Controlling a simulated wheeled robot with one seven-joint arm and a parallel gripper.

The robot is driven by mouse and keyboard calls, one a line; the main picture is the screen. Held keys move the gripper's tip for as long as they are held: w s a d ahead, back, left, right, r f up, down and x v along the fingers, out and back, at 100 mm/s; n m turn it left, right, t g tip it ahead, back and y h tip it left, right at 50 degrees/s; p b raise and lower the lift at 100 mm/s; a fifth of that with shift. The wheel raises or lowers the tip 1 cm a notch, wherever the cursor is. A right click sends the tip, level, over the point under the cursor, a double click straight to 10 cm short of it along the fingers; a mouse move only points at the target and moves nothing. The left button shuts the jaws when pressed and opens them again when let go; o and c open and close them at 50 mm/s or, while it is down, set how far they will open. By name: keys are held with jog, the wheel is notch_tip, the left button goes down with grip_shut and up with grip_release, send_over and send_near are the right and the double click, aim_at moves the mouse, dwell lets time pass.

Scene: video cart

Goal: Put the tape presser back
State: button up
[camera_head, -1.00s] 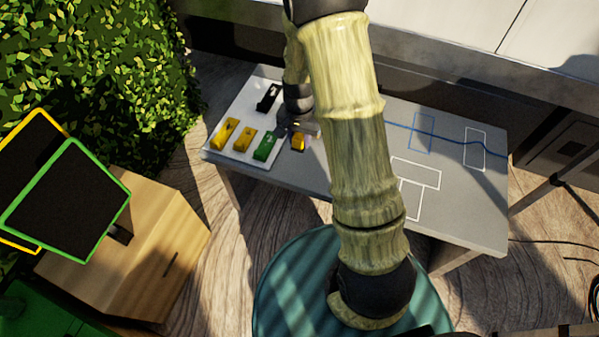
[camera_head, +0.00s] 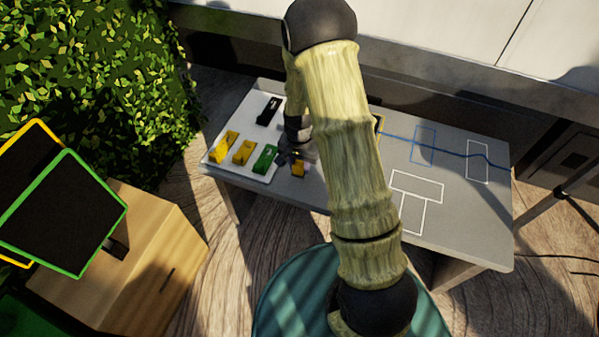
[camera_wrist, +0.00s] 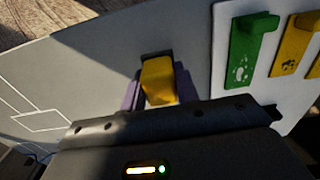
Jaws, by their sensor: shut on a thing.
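My gripper (camera_wrist: 158,90) has purple fingers, shut on a yellow block (camera_wrist: 157,76). This block may be the tape presser; no label is readable. The held block also shows in the head view (camera_head: 298,170), just right of a white tray (camera_head: 226,166), over the grey table (camera_head: 456,222). I cannot tell whether it touches the table. On the tray are a green piece (camera_head: 265,158), two yellow pieces (camera_head: 244,152) (camera_head: 224,147) and a black piece (camera_head: 269,110). The tray also shows at the right of the wrist view (camera_wrist: 222,84). My arm hides the table's middle.
White outlines (camera_head: 417,187) and a blue outline (camera_head: 423,146) mark the table's right half, with a blue cable (camera_head: 455,151) across it. That half is otherwise mostly clear. A wooden box (camera_head: 150,230) with dark framed panels stands at left, below a hedge (camera_head: 90,80).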

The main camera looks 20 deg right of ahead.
aim_at(300, 172)
jog(key=shift+f+b, duration=0.55)
jog(key=shift+f, duration=1.3)
jog(key=shift+f, duration=0.2)
jog(key=o, duration=0.9)
jog(key=shift+o, duration=0.2)
jog(key=shift+r, duration=0.1)
notch_tip(300, 172, up, 11)
jog(key=p, duration=0.3)
jog(key=shift+r, duration=0.6)
jog(key=shift+r, duration=0.1)
